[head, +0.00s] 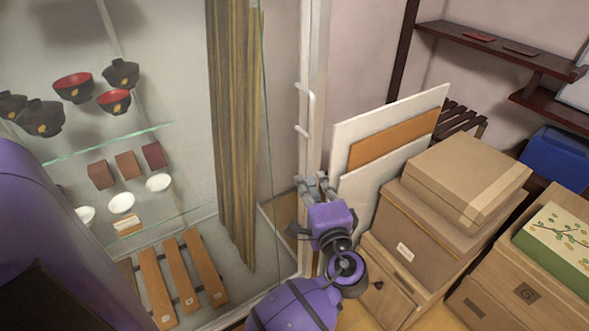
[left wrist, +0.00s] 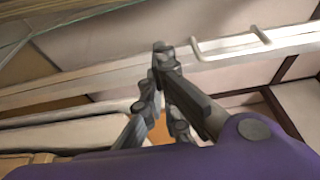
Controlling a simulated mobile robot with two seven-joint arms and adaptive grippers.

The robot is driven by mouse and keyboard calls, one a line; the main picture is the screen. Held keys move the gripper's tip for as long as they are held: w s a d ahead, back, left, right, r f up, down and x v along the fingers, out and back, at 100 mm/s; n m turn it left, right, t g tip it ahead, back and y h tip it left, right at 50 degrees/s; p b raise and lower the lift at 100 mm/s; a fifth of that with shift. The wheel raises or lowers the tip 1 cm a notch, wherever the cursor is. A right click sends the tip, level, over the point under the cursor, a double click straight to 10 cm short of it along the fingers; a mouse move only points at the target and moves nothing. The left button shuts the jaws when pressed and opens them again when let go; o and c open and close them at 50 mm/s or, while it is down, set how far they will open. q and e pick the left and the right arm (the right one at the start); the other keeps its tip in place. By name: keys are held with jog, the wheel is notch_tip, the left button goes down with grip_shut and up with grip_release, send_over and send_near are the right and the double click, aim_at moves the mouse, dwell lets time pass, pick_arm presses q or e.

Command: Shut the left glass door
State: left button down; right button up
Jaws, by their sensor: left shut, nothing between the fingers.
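The glass door has a white upright frame (head: 316,60) with a white bar handle (head: 308,110) on it. Its clear pane is left of the frame, and how far it stands open is hard to tell. My left gripper (head: 315,182) is shut and empty, beside the frame and below the handle. In the left wrist view, the closed fingertips (left wrist: 161,50) overlap the white frame (left wrist: 110,78), with the handle (left wrist: 230,46) to their right. Whether they touch the frame is unclear. My right gripper is not in view.
The cabinet's glass shelf (head: 110,141) holds dark and red bowls, with boxes and white cups below. A brown striped curtain (head: 233,120) hangs beside them. Leaning panels (head: 350,132) and stacked cardboard boxes (head: 465,175) crowd the right side of my left gripper.

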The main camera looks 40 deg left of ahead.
pick_arm(q)
jog(key=x, duration=0.3)
jog(key=p+x, duration=0.1)
jog(key=x, duration=0.6)
jog(key=shift+s+a+r+p, duration=0.1)
jog(key=shift+a+r+p, duration=0.2)
jog(key=shift+r, duration=0.1)
jog(key=s, duration=0.1)
jog(key=s+p, duration=0.1)
jog(key=shift+s+a, duration=0.35)
jog(key=shift+a, duration=0.05)
jog(key=shift+s+a, duration=0.15)
jog(key=shift+s, duration=0.4)
jog(key=shift+f, duration=0.15)
jog(key=shift+s, duration=0.1)
